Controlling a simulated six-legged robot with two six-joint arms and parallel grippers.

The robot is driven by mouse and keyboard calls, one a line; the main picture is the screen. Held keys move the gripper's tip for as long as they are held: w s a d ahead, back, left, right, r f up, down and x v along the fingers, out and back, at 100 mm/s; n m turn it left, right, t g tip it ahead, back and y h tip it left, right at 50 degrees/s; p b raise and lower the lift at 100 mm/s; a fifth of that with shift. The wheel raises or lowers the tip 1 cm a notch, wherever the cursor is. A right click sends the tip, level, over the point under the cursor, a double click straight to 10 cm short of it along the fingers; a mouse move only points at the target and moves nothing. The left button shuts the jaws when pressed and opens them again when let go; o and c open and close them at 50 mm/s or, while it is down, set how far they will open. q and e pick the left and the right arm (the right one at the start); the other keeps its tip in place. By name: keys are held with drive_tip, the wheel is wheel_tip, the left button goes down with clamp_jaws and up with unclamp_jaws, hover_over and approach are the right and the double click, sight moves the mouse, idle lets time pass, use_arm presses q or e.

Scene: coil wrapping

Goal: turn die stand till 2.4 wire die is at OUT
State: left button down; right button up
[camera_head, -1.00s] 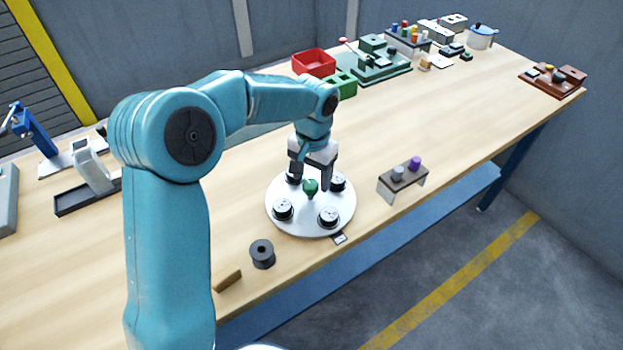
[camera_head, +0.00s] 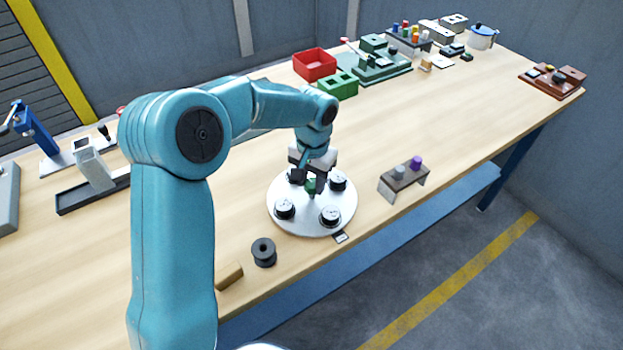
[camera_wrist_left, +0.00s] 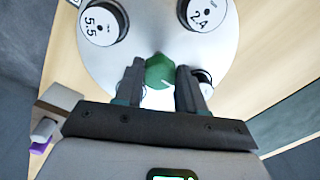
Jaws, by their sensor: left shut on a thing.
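The die stand (camera_head: 311,222) is a round white plate on the bench with several dark dies and a green knob (camera_head: 311,185) at its centre. My left gripper (camera_head: 313,188) is shut on the knob; the left wrist view shows the knob (camera_wrist_left: 160,71) between the fingers. There, the 2.4 die (camera_wrist_left: 201,15) is at upper right and the 5.5 die (camera_wrist_left: 102,22) at upper left. A small marker plate (camera_head: 340,237) lies beside the stand's front right edge, nearest the 5.5 die; its lettering is unreadable. My right gripper is not in view.
A small rack (camera_head: 403,178) with grey and purple pegs stands right of the stand. A dark spool (camera_head: 264,252) and a wooden block (camera_head: 229,277) lie near the front edge. Green (camera_head: 338,86) and red (camera_head: 314,64) bins stand behind.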

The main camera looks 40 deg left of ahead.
use_arm(q)
drive_tip(key=shift+w+n+b, duration=0.1)
drive_tip(key=shift+n+b, duration=0.2)
drive_tip(key=shift+n, duration=0.3)
drive_tip(key=shift+w+n+b, duration=0.1)
drive_tip(key=shift+n+b, duration=0.4)
drive_tip(key=shift+n, duration=0.9)
drive_tip(key=shift+n+b, duration=0.6)
drive_tip(key=shift+n, duration=1.6)
drive_tip(key=shift+w+r+n+b, duration=0.1)
drive_tip(key=shift+n+b, duration=0.4)
drive_tip(key=shift+n, duration=3.2)
drive_tip(key=shift+n+b, duration=0.35)
drive_tip(key=shift+n, duration=0.35)
